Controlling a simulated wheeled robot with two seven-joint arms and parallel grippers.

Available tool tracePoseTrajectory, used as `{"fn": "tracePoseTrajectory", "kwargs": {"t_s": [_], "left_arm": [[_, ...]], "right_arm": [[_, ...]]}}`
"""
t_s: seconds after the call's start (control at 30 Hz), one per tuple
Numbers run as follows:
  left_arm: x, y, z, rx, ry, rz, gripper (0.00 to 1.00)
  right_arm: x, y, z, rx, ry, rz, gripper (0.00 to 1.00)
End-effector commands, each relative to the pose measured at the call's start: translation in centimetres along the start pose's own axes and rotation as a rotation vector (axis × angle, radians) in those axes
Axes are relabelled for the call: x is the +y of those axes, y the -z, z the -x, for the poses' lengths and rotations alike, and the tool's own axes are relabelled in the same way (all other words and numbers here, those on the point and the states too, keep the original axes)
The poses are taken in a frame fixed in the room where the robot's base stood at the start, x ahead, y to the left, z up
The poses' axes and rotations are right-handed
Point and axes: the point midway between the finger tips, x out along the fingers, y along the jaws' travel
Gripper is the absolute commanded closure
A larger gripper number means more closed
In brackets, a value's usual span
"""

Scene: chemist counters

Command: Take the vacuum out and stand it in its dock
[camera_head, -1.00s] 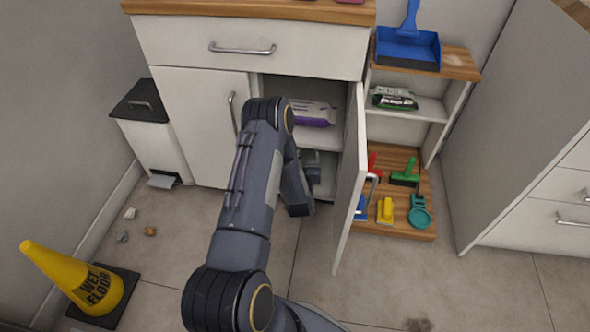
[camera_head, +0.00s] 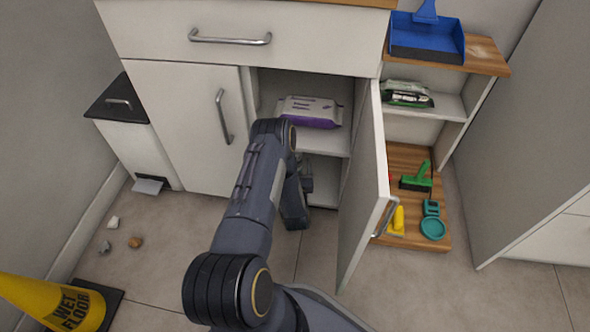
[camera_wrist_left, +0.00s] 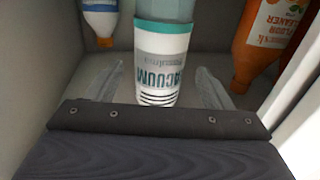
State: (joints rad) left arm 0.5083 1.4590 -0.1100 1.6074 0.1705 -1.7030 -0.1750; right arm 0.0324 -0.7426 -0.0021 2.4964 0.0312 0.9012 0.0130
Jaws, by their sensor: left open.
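The vacuum (camera_wrist_left: 162,62), a pale teal and white cylinder lettered "VACUUM", stands in the cupboard in the left wrist view. My left gripper (camera_wrist_left: 158,92) is open, with one translucent finger on each side of the vacuum and a visible gap to each. In the head view my left arm reaches into the lower part of the open cupboard (camera_head: 283,86). Its fingers and most of the vacuum are hidden there behind the arm. I cannot make out the dock for certain. My right gripper is not in view.
The open cupboard door (camera_head: 362,190) stands just right of my arm. In the wrist view, a white-and-blue bottle (camera_wrist_left: 101,20) is left of the vacuum and an orange cleaner bottle (camera_wrist_left: 268,40) right. A wet-floor cone (camera_head: 50,303) lies left.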

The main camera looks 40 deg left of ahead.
Motion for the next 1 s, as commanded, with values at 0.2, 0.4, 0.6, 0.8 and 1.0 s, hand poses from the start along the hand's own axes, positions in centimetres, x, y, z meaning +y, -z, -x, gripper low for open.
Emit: {"fn": "tracePoseTrajectory", "kwargs": {"t_s": [0.2, 0.4, 0.6, 0.8, 1.0], "left_arm": [[0.1, 0.0, -3.2, 0.004, 0.001, 0.002, 0.25], [0.1, 0.3, -5.2, 0.001, 0.0, 0.0, 0.25], [0.1, 0.4, -5.4, -0.001, -0.001, 0.0, 0.25], [0.1, 0.4, -5.4, -0.001, -0.001, 0.0, 0.45], [0.1, 0.4, -5.4, -0.002, -0.001, 0.0, 0.71]], "right_arm": [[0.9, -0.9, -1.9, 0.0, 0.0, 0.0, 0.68], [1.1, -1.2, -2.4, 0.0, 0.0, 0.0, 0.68], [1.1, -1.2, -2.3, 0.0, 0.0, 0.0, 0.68], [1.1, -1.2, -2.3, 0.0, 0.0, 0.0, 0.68], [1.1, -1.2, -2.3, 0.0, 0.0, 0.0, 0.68]]}}
